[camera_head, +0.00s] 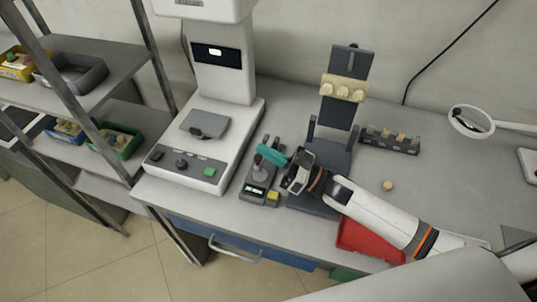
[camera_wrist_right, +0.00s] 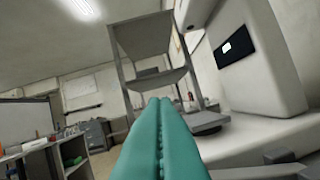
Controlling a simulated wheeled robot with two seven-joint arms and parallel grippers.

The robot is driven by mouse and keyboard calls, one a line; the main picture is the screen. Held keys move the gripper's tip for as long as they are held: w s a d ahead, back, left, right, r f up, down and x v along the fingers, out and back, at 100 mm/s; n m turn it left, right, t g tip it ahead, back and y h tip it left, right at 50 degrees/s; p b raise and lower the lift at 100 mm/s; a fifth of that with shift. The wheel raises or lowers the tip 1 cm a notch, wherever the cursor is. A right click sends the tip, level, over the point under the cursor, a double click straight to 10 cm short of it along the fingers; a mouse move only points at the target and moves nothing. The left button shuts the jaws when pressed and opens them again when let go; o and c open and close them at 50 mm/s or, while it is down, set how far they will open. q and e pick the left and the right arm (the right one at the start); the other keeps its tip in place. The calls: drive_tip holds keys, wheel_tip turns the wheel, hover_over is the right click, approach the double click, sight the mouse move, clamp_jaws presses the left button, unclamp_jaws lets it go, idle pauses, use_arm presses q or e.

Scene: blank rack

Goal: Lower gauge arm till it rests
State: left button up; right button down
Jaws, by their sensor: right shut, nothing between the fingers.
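The gauge (camera_head: 258,190) is a small dark bench unit with a lit display and a yellow button. It stands on the table just right of the large white machine. Its grey arm and post (camera_head: 257,162) show at its upper part; my gripper is close beside them, and I cannot tell whether the arm touches its base. My right gripper (camera_head: 268,153) has teal fingers, shut and empty, above the gauge's back right side. In the right wrist view the fingers (camera_wrist_right: 160,101) lie together with nothing between them. My left gripper is not in view.
The white machine (camera_head: 222,110) with a grey plate stands left of the gauge. A dark stand (camera_head: 335,118) with cream blocks rises behind my right arm. A dark rack (camera_head: 389,142), a red tray (camera_head: 365,240) and a magnifier (camera_head: 470,122) are to the right. Shelves with bins (camera_head: 75,75) are left.

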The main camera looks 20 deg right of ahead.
wheel_tip(320, 180, up, 8)
drive_tip(key=s+d+f+n+g+h+p, duration=0.1)
drive_tip(key=s+d+g+h, duration=0.1)
drive_tip(key=d+g, duration=0.15)
drive_tip(key=s+d+n+g+h+p, duration=0.1)
drive_tip(key=s+d+g+h, duration=0.1)
drive_tip(key=d, duration=0.3)
drive_tip(key=w+a+f+p, duration=0.2)
drive_tip(key=w+a+f, duration=0.2)
drive_tip(key=a+f, duration=0.2)
drive_tip(key=shift+a+f, duration=0.35)
drive_tip(key=shift+a, duration=0.9)
